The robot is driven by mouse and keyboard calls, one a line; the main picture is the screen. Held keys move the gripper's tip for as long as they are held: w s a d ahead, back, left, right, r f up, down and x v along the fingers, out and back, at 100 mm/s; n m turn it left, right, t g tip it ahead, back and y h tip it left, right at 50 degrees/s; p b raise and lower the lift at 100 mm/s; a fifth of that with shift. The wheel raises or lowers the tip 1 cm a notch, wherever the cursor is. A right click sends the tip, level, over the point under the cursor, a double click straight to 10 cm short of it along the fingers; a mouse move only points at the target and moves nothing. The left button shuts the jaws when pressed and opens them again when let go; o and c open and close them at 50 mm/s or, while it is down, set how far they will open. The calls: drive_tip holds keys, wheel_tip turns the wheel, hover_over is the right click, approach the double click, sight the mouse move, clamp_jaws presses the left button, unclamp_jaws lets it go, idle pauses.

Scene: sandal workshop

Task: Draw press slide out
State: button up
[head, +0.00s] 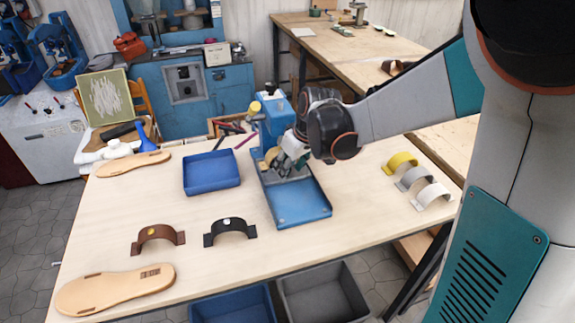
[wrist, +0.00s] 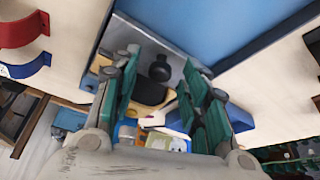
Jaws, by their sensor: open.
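The blue press (head: 270,122) stands upright on the wooden table. Its blue tray-like slide (head: 303,203) lies at the front of its base, toward me. My gripper (head: 283,162) is at the front of the press, above the back end of the slide. In the wrist view my gripper (wrist: 160,62) has its two green-padded fingers spread apart. A black knob (wrist: 159,70) on a grey plate shows between them; I cannot tell whether a finger touches it. The gripper and wrist partly hide the press's lower front.
A blue tray (head: 211,174) lies left of the press. Brown (head: 158,236) and black (head: 229,231) straps and a sole (head: 115,289) lie at the front left. Yellow (head: 400,161), grey (head: 413,177) and white (head: 431,194) straps stand at the right. Bins (head: 323,296) sit below the front edge.

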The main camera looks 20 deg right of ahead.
clamp_jaws()
drive_tip(key=s+p, duration=0.2)
drive_tip(key=s, duration=1.1)
unclamp_jaws()
drive_tip(key=shift+r, duration=0.15)
wheel_tip(320, 180, up, 10)
idle(0.5)
